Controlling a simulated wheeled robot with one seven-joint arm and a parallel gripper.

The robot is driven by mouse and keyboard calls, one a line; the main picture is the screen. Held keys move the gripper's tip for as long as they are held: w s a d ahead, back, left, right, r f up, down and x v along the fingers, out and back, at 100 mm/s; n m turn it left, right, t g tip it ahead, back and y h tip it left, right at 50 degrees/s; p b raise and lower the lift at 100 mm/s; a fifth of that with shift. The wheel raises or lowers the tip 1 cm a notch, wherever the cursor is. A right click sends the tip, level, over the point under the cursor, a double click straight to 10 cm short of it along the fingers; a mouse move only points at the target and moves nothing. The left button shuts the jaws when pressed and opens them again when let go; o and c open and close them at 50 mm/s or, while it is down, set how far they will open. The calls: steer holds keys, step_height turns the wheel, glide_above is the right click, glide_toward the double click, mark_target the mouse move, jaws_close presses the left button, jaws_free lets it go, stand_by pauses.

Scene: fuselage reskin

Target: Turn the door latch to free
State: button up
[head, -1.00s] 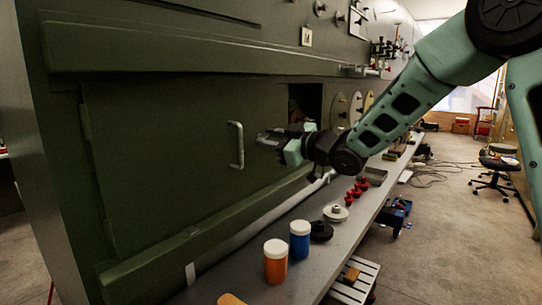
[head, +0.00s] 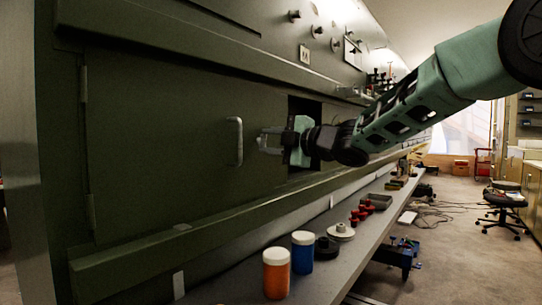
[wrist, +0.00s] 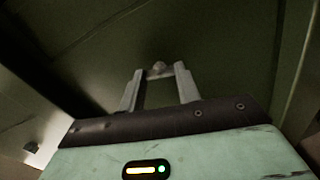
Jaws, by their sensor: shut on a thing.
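The dark green door (head: 170,130) is set in the green fuselage wall and looks shut, with a pale upright bar handle (head: 234,141). My gripper (head: 264,141) is at the door's right part, just right of the handle, with its fingers against the door face. In the wrist view, my gripper (wrist: 158,74) has its two grey fingers on either side of a small grey latch (wrist: 158,67) and is shut on it. The fingers hide most of the latch, so its turn angle cannot be told. In the head view the latch is hidden by the fingers.
A dark square opening (head: 306,108) lies right behind my gripper. Below, a long grey bench (head: 335,262) holds an orange jar (head: 276,275), a blue jar (head: 302,253), discs and red knobs (head: 361,212). The floor (head: 450,230) to the right is mostly open.

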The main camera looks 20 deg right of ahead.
steer(key=shift+f+n+b, duration=0.1)
steer(key=shift+n+b, duration=0.85)
steer(key=shift+n, duration=0.15)
steer(key=o, duration=1)
steer(key=b+v, duration=0.1)
steer(key=v, duration=1.6)
steer(key=shift+s+d, duration=0.1)
steer(key=shift+s, duration=0.1)
